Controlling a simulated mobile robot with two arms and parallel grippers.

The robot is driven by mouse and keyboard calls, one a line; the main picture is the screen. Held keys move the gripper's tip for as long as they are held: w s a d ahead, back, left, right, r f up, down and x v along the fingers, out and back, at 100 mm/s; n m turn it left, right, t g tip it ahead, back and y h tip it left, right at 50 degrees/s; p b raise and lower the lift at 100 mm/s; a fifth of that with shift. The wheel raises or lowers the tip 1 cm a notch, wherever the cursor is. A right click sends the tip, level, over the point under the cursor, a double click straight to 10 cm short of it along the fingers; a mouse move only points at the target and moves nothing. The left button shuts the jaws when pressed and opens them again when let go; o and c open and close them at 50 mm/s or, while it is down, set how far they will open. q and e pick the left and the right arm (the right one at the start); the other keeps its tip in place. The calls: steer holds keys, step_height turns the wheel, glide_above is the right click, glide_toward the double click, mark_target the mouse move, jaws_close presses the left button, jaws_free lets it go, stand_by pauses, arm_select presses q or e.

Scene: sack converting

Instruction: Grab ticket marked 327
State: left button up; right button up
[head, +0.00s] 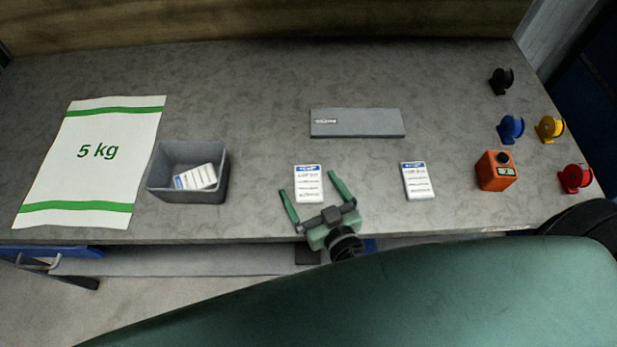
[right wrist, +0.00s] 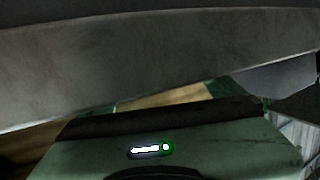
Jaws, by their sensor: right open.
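Two white tickets with blue header bands lie on the grey bench in the head view: one near the middle (head: 309,187) and one farther right (head: 418,184). Several more tickets (head: 195,177) lie in a grey bin (head: 154,172) at the left. The printed numbers are too small to read, so I cannot tell which is 327. My right gripper (head: 308,183) is open at the bench's front edge. Its green fingers show on either side of the middle ticket's lower part, with nothing gripped. I cannot tell its height. My left gripper is not in view.
A 5 kg sack (head: 97,152) lies flat at the left. A grey plate (head: 356,124) lies behind the tickets. An orange device (head: 495,171) and black (head: 501,80), blue (head: 510,128), yellow (head: 549,128) and red (head: 574,178) items stand at the right. The back middle is clear.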

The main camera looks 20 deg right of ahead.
steer(key=c, duration=1.8)
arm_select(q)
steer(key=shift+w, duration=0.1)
